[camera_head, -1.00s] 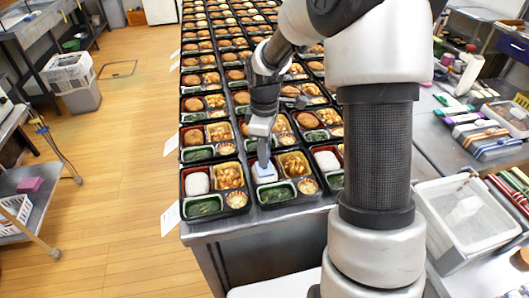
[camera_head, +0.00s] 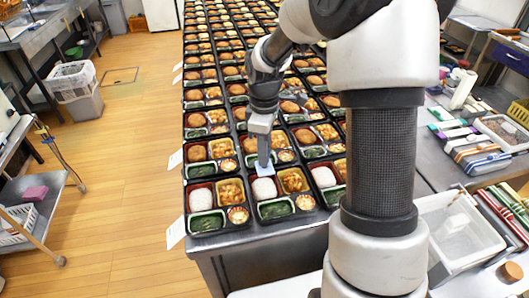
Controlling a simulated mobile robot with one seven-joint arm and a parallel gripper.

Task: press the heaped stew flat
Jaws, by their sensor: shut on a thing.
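My gripper (camera_head: 262,142) points down over the front rows of bento trays. It is shut on a pale, flat-ended tool (camera_head: 264,168), whose lower end is at the back edge of the rice compartment of a front-row tray (camera_head: 285,219). I cannot tell whether the tool touches anything. That tray holds white rice (camera_head: 264,189), orange-brown stew (camera_head: 294,180) at right of the tool, greens and a small cup. The tray to its left has stew (camera_head: 231,191) too. At this size I cannot tell which stew is heaped.
Many filled trays run back along the steel table. White cards stick out at its left edge, one at the front (camera_head: 176,229). A clear bin (camera_head: 459,230) and packaged items (camera_head: 474,152) stand to the right. The wooden floor at left is open.

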